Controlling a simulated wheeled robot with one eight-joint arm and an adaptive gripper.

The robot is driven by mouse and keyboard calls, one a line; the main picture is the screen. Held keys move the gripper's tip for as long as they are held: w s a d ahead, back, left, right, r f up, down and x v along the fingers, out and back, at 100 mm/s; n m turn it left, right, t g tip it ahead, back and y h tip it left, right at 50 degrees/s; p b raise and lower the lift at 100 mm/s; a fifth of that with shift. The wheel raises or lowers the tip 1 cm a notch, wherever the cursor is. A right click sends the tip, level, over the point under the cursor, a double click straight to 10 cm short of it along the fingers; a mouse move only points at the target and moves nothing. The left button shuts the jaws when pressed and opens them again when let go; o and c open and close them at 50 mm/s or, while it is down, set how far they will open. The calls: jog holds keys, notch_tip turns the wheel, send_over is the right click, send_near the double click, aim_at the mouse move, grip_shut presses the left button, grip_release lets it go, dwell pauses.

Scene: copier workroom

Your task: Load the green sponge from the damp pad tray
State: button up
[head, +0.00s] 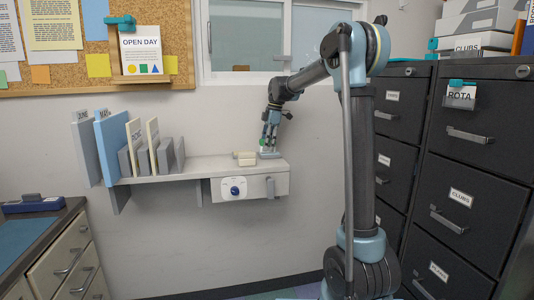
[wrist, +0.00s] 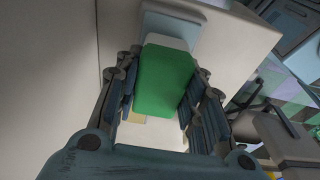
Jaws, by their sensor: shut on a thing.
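The green sponge (wrist: 165,82) is between the fingers of my gripper (wrist: 163,95) in the wrist view, and the gripper is shut on it. In the head view my gripper (head: 268,146) points down over the right end of the wall shelf, and only a sliver of green shows there. A blue-grey tray (wrist: 176,22), likely the damp pad tray, lies beyond the sponge, with a white piece (wrist: 168,41) partly hidden by the sponge. In the head view this tray (head: 270,155) is under my gripper. I cannot tell whether the sponge touches it.
A cream block (head: 245,158) sits on the shelf (head: 205,165) just left of the tray. Upright folders (head: 110,150) and grey dividers fill the shelf's left part. A white box with a blue dial (head: 235,190) is under the shelf. Dark filing cabinets (head: 465,170) stand at right.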

jog(key=shift+a+v, duration=0.25)
jog(key=shift+v, duration=0.85)
jog(key=shift+a+v, duration=0.2)
jog(key=shift+v, duration=0.95)
jog(key=shift+a+v, duration=0.25)
jog(key=shift+v, duration=0.85)
jog(key=shift+s+r, duration=0.15)
jog(key=shift+r, duration=0.05)
